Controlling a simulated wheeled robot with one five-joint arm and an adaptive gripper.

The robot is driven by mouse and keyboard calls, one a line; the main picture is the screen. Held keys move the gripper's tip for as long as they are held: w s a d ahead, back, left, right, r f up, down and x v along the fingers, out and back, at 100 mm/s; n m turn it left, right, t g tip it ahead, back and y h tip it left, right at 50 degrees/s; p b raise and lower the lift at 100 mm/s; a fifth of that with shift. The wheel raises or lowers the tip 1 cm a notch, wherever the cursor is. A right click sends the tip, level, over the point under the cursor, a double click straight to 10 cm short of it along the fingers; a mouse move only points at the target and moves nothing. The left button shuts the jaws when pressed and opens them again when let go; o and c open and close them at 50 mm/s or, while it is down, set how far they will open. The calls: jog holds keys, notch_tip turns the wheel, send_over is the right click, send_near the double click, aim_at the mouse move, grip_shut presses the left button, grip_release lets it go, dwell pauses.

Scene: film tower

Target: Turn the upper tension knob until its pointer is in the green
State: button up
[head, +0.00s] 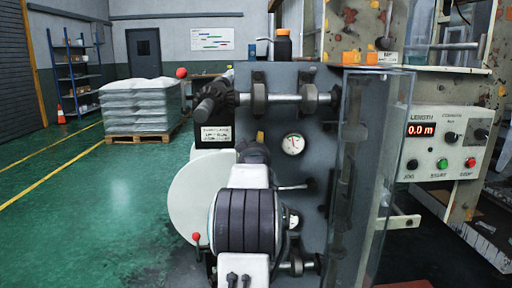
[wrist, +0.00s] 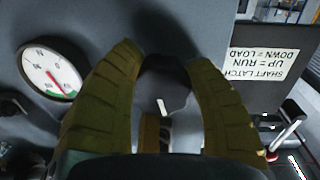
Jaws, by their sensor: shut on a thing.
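My gripper (wrist: 163,62) has its two olive padded fingers closed around the dark upper tension knob (wrist: 165,88) in the wrist view. A short white mark shows on the knob's face. Beside it on the left is a round white dial (wrist: 50,73) with a red needle and a green band along its lower right edge. The needle points to the lower right, its tip close to the green; I cannot tell exactly whether it is inside. In the head view the dial (head: 293,144) is small on the grey panel, and my arm hides the knob.
A "SHAFT LATCH" label (wrist: 272,72) is right of my gripper in the wrist view. Above my arm in the head view is a horizontal shaft (head: 285,98). A clear guard (head: 372,160) and a control box (head: 440,145) stand at right. Open green floor (head: 105,200) lies left.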

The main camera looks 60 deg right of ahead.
jog(key=shift+m+b, duration=0.35)
jog(key=shift+m, duration=1.15)
jog(key=o, duration=1.2)
jog(key=shift+v, duration=6)
jog(key=shift+r, duration=0.1)
